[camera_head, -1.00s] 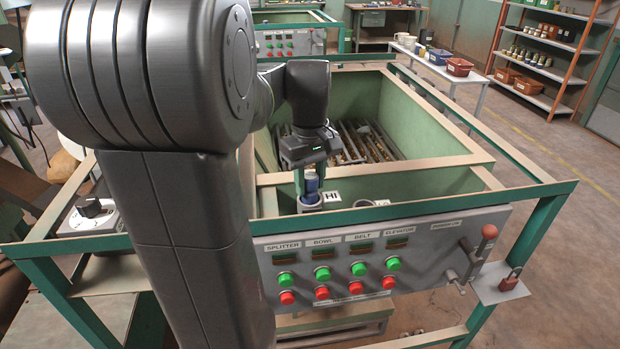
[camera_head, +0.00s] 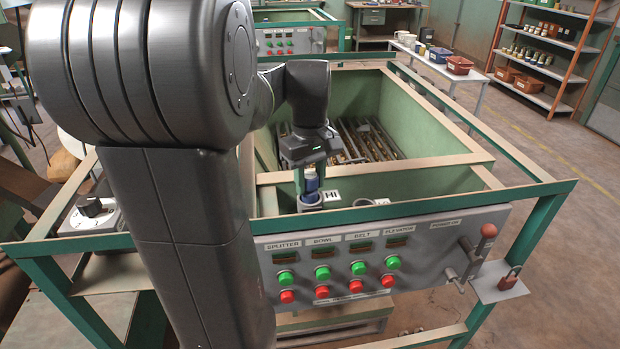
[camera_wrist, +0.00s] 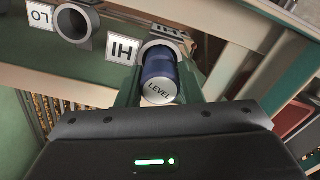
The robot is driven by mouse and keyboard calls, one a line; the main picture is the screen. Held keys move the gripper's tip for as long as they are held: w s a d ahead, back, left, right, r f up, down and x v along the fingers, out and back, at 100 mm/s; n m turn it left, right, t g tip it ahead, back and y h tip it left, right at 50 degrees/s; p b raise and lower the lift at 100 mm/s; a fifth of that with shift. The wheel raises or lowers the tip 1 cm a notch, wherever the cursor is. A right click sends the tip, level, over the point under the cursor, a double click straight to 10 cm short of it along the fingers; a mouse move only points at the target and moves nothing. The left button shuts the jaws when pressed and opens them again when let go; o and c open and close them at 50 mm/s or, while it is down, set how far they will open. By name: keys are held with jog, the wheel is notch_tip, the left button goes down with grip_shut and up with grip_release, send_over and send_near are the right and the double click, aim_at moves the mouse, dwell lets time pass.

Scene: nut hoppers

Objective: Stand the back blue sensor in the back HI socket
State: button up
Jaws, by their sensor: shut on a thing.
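My gripper (camera_head: 308,181) points down over the front hopper and is shut on a blue sensor (camera_head: 311,183). In the wrist view the blue sensor (camera_wrist: 158,78) shows a pale end marked LEVEL, between the two green fingers. The sensor's far end is at the grey ring of the HI socket (camera_wrist: 163,47), beside the HI label (camera_wrist: 122,49). In the head view the sensor stands upright at the HI socket (camera_head: 310,204), its lower part hidden by the rim. I cannot tell how deep it sits.
A second socket ring (camera_wrist: 75,23) with a LO label (camera_wrist: 40,15) is beside the HI one. A control panel (camera_head: 420,254) with buttons and a green frame rail (camera_head: 450,203) stand in front. The hopper (camera_head: 425,130) behind is open, with a grate inside.

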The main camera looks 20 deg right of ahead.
jog(key=shift+f+b, duration=0.35)
jog(key=shift+f, duration=0.15)
jog(key=o, duration=0.7)
jog(key=shift+o, duration=0.2)
notch_tip(320, 180, up, 6)
jog(key=p, duration=0.5)
jog(key=shift+r+p, duration=0.85)
jog(key=shift+r, duration=1.65)
notch_tip(320, 180, down, 7)
jog(key=b, duration=0.3)
jog(key=shift+f+b, duration=1)
jog(key=shift+f, duration=0.1)
